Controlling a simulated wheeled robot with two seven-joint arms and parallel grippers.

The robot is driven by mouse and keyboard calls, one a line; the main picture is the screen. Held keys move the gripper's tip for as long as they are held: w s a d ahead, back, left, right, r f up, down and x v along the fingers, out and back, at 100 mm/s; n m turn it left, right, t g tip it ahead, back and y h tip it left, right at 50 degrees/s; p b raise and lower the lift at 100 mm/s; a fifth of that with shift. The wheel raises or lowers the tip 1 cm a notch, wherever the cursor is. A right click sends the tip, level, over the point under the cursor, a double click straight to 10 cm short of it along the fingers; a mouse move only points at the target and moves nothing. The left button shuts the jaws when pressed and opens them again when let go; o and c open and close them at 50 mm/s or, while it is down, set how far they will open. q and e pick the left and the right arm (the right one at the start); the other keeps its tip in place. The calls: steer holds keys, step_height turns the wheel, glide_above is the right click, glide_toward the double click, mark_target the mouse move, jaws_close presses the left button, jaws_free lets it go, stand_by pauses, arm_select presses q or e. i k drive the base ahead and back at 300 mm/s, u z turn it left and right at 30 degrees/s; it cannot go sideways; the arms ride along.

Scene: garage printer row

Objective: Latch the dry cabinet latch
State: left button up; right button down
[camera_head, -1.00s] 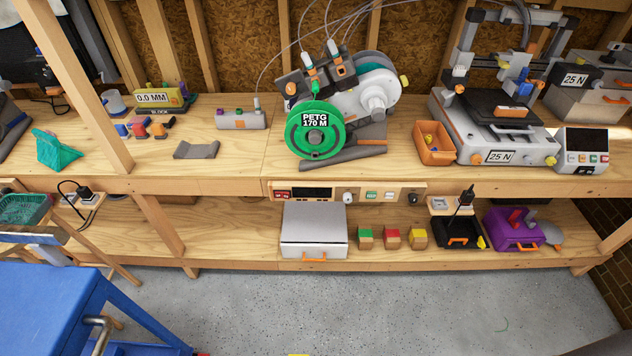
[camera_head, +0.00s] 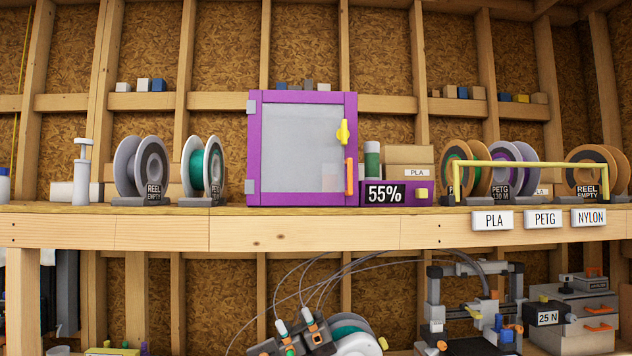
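The dry cabinet (camera_head: 303,97) is a purple box with a grey see-through door, standing on the upper shelf near the middle of the view. Its door looks closed in its frame. A yellow latch (camera_head: 342,132) sits on the right edge of the door, in the upper half, and looks roughly upright. An orange handle (camera_head: 349,177) is below the latch. Grey hinges (camera_head: 250,187) are on the cabinet's left side. Neither of my grippers is in view.
A purple display reading 55% (camera_head: 385,195) stands just right of the cabinet. Spools stand on both sides along the wooden shelf (camera_head: 200,228). A yellow rail (camera_head: 525,163) fronts the right spools. A printer (camera_head: 470,310) and filament tubes are below.

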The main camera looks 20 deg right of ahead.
mark_target(342, 133)
steer(key=k, duration=1.3)
steer(key=u, duration=0.55)
steer(key=i, duration=1)
steer(key=z, duration=0.4)
